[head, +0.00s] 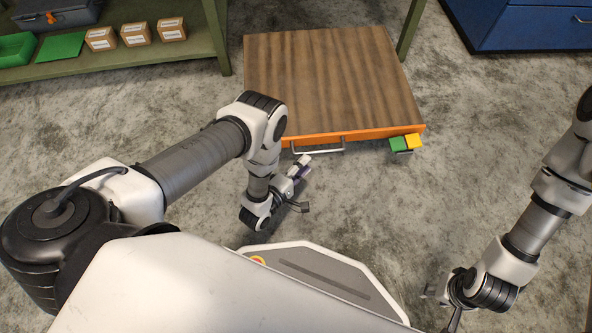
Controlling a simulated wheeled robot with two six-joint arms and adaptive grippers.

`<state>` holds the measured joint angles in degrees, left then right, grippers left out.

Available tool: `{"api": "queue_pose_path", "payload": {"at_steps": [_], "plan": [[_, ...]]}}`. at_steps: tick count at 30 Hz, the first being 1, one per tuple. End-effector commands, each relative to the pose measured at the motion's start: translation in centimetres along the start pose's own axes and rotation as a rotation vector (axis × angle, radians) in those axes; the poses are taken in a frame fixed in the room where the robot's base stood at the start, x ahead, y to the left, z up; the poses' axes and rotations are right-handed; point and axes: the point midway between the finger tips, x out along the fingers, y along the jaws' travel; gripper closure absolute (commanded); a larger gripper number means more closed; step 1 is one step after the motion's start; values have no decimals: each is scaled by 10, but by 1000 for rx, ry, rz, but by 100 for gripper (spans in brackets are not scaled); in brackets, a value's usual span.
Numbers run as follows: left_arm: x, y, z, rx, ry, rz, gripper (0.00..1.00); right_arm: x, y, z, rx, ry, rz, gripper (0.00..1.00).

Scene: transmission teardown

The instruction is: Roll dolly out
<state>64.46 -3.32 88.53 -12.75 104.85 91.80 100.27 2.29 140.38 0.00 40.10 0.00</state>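The dolly (335,80) is a low platform with a brown wood-grain top and an orange front edge. It sits on the floor, its far part between the green bench's legs. A grey bar handle (318,151) is on its front edge.
A green bench (215,35) stands at the back left; its lower shelf bears a green bin (16,50), a grey case (55,14) and small cardboard boxes (135,34). A blue cabinet (530,28) stands back right. The grey floor (480,130) right of the dolly is clear.

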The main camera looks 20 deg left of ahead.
Motion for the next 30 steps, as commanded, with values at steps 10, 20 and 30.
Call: {"api": "queue_pose_path", "payload": {"at_steps": [10,20,30], "plan": [[-47,0,0,1,0,1,61,0,0,0,0,0,0,60],[-46,0,0,1,0,1,61,0,0,0,0,0,0,60],[-14,43,-7,23,-4,77,61,-5,0,0,0,0,0,60]]}}
